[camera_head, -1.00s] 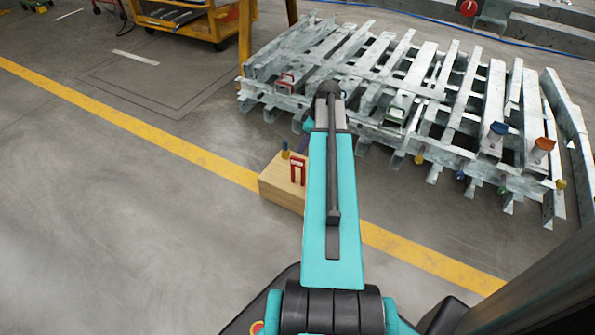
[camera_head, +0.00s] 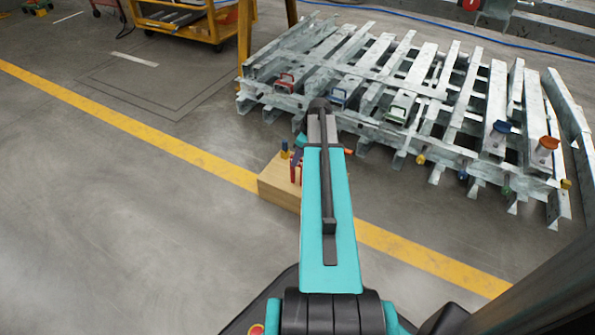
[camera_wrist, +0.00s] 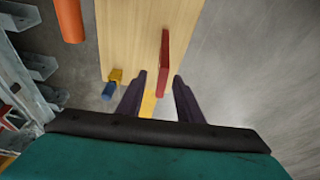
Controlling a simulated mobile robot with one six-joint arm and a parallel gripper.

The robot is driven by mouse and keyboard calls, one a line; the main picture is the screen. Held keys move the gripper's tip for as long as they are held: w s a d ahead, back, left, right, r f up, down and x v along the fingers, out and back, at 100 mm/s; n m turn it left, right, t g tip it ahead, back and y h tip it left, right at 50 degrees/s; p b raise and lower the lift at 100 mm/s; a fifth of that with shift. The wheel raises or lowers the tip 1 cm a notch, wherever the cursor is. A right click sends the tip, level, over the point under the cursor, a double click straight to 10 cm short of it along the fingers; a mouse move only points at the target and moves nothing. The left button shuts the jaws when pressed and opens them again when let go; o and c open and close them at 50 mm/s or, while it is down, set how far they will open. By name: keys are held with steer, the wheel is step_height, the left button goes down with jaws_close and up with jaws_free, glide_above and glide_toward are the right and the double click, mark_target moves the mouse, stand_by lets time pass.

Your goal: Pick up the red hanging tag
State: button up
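The red tag (camera_wrist: 163,62) shows in the wrist view as a thin upright red strip, seen edge-on over the pale wooden block (camera_wrist: 125,45). In the head view the red tag (camera_head: 293,171) is at the block's (camera_head: 278,188) right part, mostly hidden by my arm. My gripper (camera_wrist: 159,75) is open, with its two dark fingers apart. In the wrist view the near end of the tag appears between the fingers, with a gap on both sides. I cannot tell whether it is at fingertip depth. The gripper is largely hidden in the head view.
A blue and yellow piece (camera_wrist: 112,84) sits by the block's left edge. An orange cylinder (camera_wrist: 70,18) is at the upper left. A stack of galvanised metal frames (camera_head: 420,100) with coloured handles and knobs stands behind the block. Open floor (camera_head: 120,220) lies to the left.

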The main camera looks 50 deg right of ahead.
steer(key=shift+f, duration=0.15)
steer(key=b+x, duration=0.2)
steer(key=x, duration=0.1)
steer(key=shift+s+a+f+b, duration=0.1)
steer(key=shift+b, duration=0.25)
steer(key=shift+b+x, duration=0.45)
steer(key=shift+x, duration=0.45)
jaws_close()
